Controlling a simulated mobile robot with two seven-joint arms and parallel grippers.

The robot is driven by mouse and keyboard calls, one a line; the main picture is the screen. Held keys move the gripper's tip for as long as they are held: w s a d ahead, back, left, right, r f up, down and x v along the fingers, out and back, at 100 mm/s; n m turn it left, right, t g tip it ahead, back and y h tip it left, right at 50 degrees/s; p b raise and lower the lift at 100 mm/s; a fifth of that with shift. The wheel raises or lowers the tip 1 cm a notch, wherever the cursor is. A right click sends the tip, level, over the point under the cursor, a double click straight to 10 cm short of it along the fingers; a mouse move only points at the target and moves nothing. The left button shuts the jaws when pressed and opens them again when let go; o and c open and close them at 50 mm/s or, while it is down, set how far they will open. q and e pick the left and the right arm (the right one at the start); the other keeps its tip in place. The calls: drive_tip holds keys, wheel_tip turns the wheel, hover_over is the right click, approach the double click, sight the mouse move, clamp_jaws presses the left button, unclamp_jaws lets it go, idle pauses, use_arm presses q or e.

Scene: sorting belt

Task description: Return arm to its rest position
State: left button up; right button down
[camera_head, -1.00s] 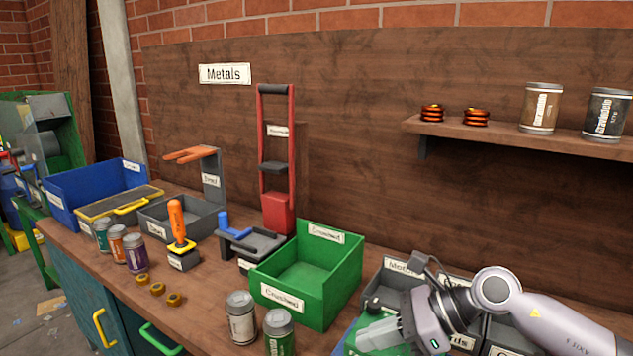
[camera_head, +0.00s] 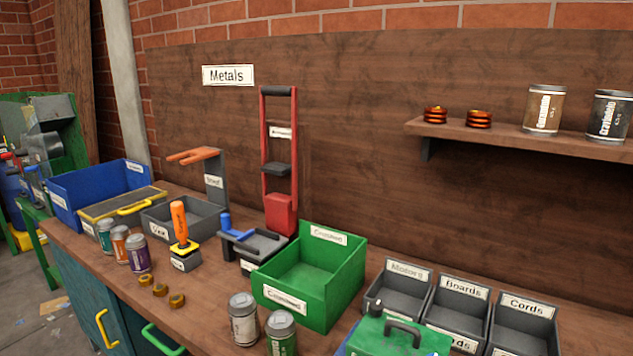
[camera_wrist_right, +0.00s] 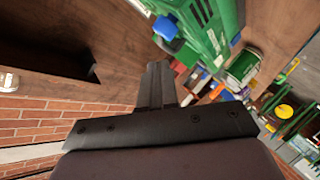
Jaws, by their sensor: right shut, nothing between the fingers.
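My right gripper (camera_wrist_right: 157,85) shows in the right wrist view with its two fingers together and nothing between them. It is apart from the things behind it. In the head view neither gripper nor arm shows. The right wrist view is tilted and shows a green object (camera_wrist_right: 205,30) with a blue part, a green can (camera_wrist_right: 243,65) and the brick wall (camera_wrist_right: 50,122) beyond the fingers.
A green crate (camera_head: 345,285), a green case (camera_head: 375,335) and grey bins for Motors (camera_head: 378,295), Boards (camera_head: 440,312) and Cords (camera_head: 505,335) stand on the bench. Two cans (camera_head: 243,318) (camera_head: 281,338) are at the front edge. A shelf (camera_head: 500,135) juts out above.

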drive_tip(key=s+d+f+m+g, duration=0.2)
drive_tip(key=s+f+m+g, duration=0.3)
drive_tip(key=s, duration=0.6)
drive_tip(key=s+d+f+m+g, duration=0.25)
drive_tip(key=s+f+g, duration=0.35)
drive_tip(key=s+f, duration=0.3)
drive_tip(key=w+a+f+t+y, duration=0.1)
drive_tip(key=w+a+f+t, duration=0.2)
drive_tip(key=w+f+t, duration=0.2)
wheel_tip(320, 180, down, 3)
drive_tip(key=shift+a+r+t+y, duration=0.2)
drive_tip(key=shift+a+t+y, duration=0.1)
drive_tip(key=shift+t, duration=0.5)
drive_tip(key=shift+r, duration=0.1)
idle(0.8)
